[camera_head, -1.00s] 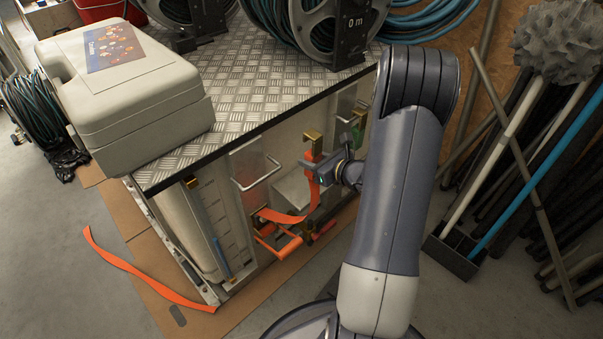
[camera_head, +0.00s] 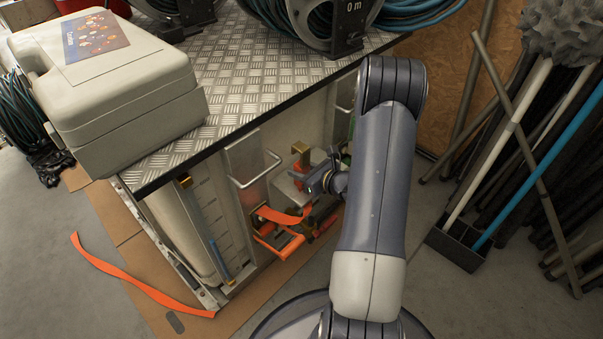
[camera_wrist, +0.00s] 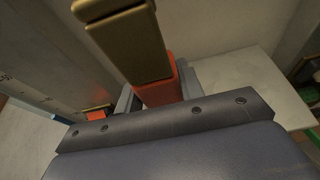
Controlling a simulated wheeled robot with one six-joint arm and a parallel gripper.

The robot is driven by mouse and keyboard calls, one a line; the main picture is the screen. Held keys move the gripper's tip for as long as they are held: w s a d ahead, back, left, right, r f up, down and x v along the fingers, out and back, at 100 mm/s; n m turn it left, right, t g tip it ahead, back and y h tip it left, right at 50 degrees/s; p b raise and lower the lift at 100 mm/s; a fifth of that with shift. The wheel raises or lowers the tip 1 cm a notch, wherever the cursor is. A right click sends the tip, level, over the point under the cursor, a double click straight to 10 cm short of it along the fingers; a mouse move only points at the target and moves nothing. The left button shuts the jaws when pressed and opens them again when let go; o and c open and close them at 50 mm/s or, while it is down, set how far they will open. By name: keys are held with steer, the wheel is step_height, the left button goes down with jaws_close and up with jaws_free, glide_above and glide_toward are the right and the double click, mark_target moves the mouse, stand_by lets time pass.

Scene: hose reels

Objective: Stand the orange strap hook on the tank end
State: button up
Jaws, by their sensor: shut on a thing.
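The strap hook, a brass-coloured angular piece (camera_head: 301,152) on an orange strap, is at my gripper (camera_head: 316,186) beside the cart's open side. In the wrist view, the brass hook (camera_wrist: 125,40) stands above the jaws, and the orange strap (camera_wrist: 162,88) runs down between them. My gripper is shut on it; the fingertips are mostly hidden. A pale upright tank (camera_head: 180,228) is at the cart's left corner, left of my gripper and apart from it. An orange ratchet handle and strap loop (camera_head: 278,217) lie just left of and below my gripper.
A metal bracket with a bar handle (camera_head: 256,170) stands between the hook and the pale tank. The chequer-plate cart top (camera_head: 250,95) overhangs the bay and carries a grey case (camera_head: 120,95). A loose orange strap (camera_head: 130,275) lies on the floor. Poles (camera_head: 520,150) stand at right.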

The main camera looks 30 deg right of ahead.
steer(key=shift+f, duration=0.2)
steer(key=o, duration=1.1)
steer(key=shift+o, duration=0.2)
steer(key=shift+r, duration=0.3)
steer(key=p+v, duration=0.3)
steer(key=v, duration=0.9)
steer(key=shift+f, duration=0.2)
